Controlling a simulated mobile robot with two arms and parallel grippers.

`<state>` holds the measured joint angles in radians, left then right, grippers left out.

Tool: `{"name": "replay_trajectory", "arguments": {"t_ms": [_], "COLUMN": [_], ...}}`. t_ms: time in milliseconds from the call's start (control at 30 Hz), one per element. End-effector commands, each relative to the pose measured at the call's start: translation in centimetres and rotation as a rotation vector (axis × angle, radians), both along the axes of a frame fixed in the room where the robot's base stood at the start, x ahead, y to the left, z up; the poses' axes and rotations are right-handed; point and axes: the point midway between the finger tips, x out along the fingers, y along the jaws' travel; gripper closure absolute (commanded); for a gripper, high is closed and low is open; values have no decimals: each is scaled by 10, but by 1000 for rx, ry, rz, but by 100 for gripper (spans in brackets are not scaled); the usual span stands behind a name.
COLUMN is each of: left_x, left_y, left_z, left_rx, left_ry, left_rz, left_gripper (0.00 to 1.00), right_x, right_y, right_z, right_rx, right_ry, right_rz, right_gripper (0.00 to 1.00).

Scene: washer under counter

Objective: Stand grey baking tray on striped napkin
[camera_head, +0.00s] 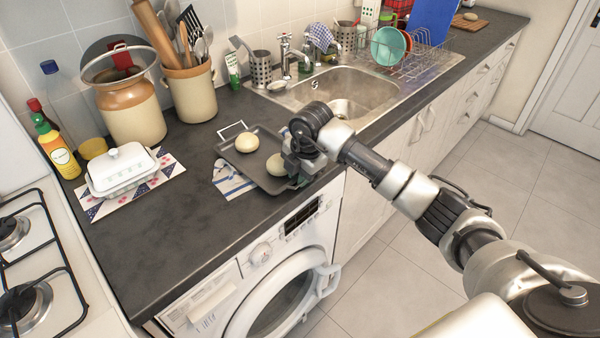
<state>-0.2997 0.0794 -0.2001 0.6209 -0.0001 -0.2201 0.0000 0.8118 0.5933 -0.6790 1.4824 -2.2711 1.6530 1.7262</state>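The grey baking tray (253,164) is on the dark counter left of the sink, with a pale roll (247,142) and a second roll (277,164) on it. The striped napkin (229,183), white with blue stripes, shows at the tray's front left; the tray covers the rest of it. I cannot tell whether the tray rests on it or is held just above. My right gripper (291,171) is at the tray's right edge, with its wrist above. Its fingers are mostly hidden, so I cannot see whether they are shut on the rim. My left gripper is not in view.
A white butter dish (122,168) stands on a patterned cloth to the left. Large stoneware jars (133,113) stand behind. The sink (345,92) and dish rack (410,65) are at the back right. The washer (285,285) is below the counter; dark counter in front of the napkin is clear.

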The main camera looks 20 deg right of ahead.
Motion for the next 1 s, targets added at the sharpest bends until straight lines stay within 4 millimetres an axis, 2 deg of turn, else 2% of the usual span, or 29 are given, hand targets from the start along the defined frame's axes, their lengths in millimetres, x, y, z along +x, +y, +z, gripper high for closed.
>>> {"name": "replay_trajectory", "arguments": {"t_ms": [367,467,567,800,1000], "left_x": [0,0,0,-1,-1], "left_y": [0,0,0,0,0], "left_z": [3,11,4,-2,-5], "left_rx": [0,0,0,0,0], "left_ry": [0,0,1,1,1], "left_rz": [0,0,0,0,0], "left_gripper": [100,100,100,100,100], "right_x": [0,1,-2,-12,-19], "right_y": [0,0,-1,-5,-7], "right_z": [5,18,31,85,117], "right_rx": [1,2,0,1,1], "right_ry": [-2,-3,-6,-8,-5], "right_rz": [0,0,0,2,1], "right_gripper": [72,72,72,72,72]}}
